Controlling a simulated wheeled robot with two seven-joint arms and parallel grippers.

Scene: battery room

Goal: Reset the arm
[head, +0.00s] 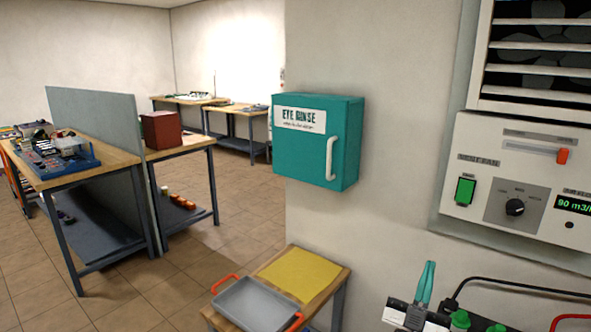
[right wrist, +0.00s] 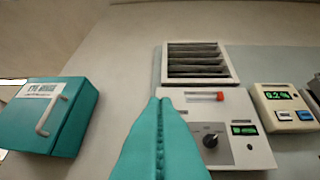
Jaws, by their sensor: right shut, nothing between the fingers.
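My right gripper (head: 430,266) shows at the bottom right of the head view, pointing up, with its teal fingers together. In the right wrist view its fingers (right wrist: 160,102) are pressed along one seam with nothing between them. The gripper stands clear in front of the wall, below the ventilation panel (head: 478,198). That panel (right wrist: 236,155) shows to the right of the fingertips in the right wrist view. My left gripper is in neither view.
A teal eye rinse cabinet (head: 345,120) hangs on the wall. Below it, a grey tray with red handles (head: 258,308) and a yellow mat (head: 300,272) lie on a small table. A black cable (head: 515,284) runs at lower right. Workbenches (head: 105,158) stand far left; open floor lies between.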

